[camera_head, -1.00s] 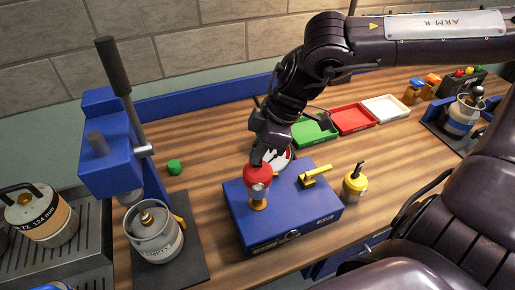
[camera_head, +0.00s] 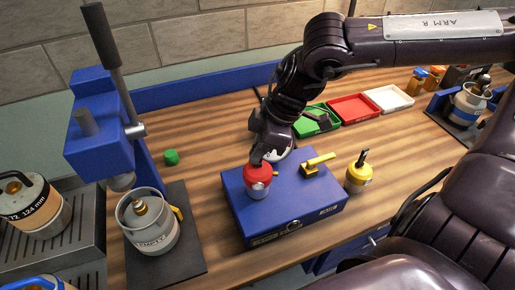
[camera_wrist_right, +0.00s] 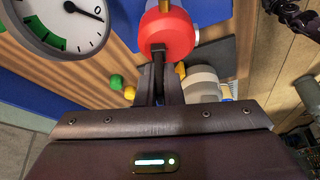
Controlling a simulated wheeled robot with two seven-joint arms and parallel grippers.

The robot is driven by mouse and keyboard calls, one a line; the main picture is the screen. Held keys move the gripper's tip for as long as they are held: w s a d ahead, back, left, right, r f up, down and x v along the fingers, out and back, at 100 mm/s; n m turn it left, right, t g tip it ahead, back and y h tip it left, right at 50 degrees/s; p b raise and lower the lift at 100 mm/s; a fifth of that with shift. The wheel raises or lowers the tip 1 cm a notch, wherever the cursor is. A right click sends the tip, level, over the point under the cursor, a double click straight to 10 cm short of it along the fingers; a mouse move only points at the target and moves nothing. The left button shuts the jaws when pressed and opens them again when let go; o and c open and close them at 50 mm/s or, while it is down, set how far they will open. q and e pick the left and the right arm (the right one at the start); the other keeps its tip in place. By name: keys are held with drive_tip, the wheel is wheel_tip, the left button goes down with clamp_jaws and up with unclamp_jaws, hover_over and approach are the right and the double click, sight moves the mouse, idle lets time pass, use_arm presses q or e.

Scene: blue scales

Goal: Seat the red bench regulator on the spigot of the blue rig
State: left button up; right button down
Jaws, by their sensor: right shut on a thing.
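The red regulator (camera_head: 257,174), with a silver lower body, stands upright over the left part of the blue rig (camera_head: 310,208), a box with a yellow lever (camera_head: 318,163) on top. My right gripper (camera_head: 260,158) is shut on the regulator from behind. In the right wrist view, the regulator's round red body (camera_wrist_right: 168,34) is at the fingertips, and a dial gauge (camera_wrist_right: 62,22) is at upper left. The spigot is hidden under the regulator, so I cannot tell how far down it sits. My left gripper is not in view.
A blue press (camera_head: 98,135) with a grey canister (camera_head: 150,232) stands at left. A yellow regulator (camera_head: 359,177) stands close right of the rig. A green cap (camera_head: 171,157) lies behind at left. Green, red (camera_head: 352,107) and white trays are at the back.

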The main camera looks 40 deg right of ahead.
drive_tip(key=c, duration=1.5)
unclamp_jaws()
drive_tip(key=v, duration=0.7)
drive_tip(key=shift+r+b, duration=0.35)
drive_tip(key=shift+b, duration=0.05)
drive_tip(key=shift+s+d, duration=0.15)
